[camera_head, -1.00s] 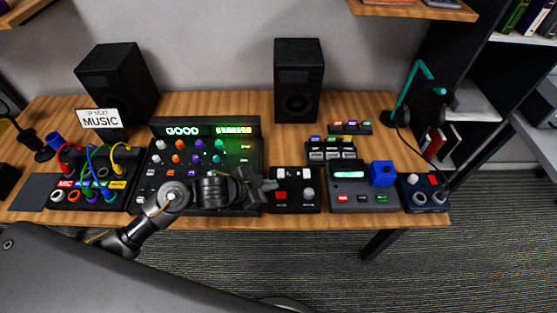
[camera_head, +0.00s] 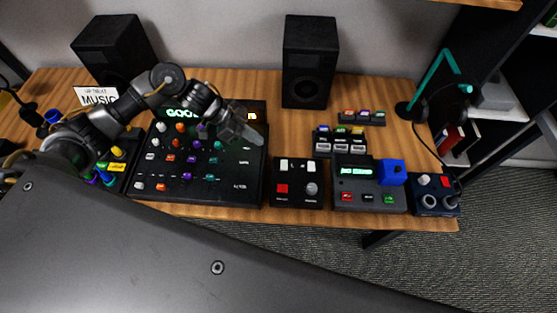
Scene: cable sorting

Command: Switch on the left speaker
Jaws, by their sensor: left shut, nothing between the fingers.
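The left speaker (camera_head: 115,52) is a black box at the back left of the desk. The right speaker (camera_head: 308,65) stands upright at the back middle. A small black control box (camera_head: 298,190) near the front edge has two white switches (camera_head: 298,165) side by side, a red button and a grey knob. I cannot read its small labels. My left gripper (camera_head: 258,138) is shut and empty, above the right side of the black mixer (camera_head: 190,190) and to the upper left of the control box. It hides part of the mixer's display. My right gripper is not in view.
A dark blue box (camera_head: 436,195) and a teal headphone stand (camera_head: 432,80) are at the right. Small button blocks (camera_head: 340,142) stand behind. Bare wood (camera_head: 288,130) shows between.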

